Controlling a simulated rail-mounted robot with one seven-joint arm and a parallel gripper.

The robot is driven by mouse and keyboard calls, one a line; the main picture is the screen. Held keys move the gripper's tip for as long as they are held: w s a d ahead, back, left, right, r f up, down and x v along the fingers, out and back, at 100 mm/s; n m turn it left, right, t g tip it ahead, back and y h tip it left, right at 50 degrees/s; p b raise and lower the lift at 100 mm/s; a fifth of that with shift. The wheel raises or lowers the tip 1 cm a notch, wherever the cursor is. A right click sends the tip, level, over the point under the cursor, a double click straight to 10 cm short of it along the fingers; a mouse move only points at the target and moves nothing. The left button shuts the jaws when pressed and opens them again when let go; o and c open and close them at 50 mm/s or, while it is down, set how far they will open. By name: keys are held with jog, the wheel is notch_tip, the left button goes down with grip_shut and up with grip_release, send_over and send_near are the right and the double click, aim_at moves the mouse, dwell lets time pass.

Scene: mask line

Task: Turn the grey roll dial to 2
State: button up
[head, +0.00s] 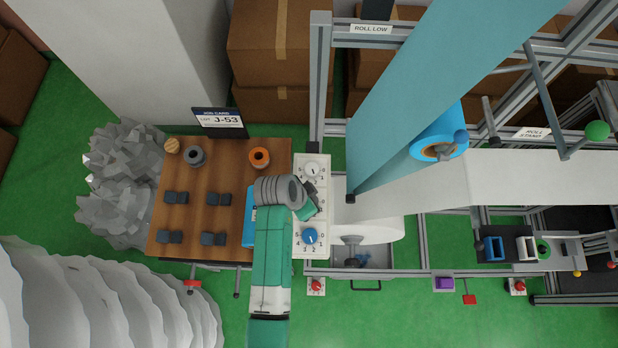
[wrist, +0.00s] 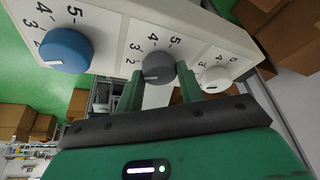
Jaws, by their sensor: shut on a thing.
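The grey roll dial (wrist: 158,68) is the middle of three dials on a white panel (wrist: 200,33). In the wrist view my gripper (wrist: 160,84) has one finger on each side of the dial and is shut on it. A pale mark shows low on the dial's face, below the printed 2, pointing down-left; the figure it points at is hidden or too small to read. In the head view my gripper (head: 311,207) is over the middle of the panel and hides the grey dial.
A blue dial (wrist: 67,50) and a white dial (wrist: 214,77) flank the grey one on the panel. In the head view a brown table (head: 228,192) with dark blocks stands left of the panel. A blue web (head: 420,90) and a white web (head: 520,178) run to the right.

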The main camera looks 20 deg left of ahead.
dwell(0.4)
jog(key=o, duration=1)
jog(key=v, duration=0.7)
jog(key=shift+a+r, duration=0.1)
jog(key=shift+r, duration=0.3)
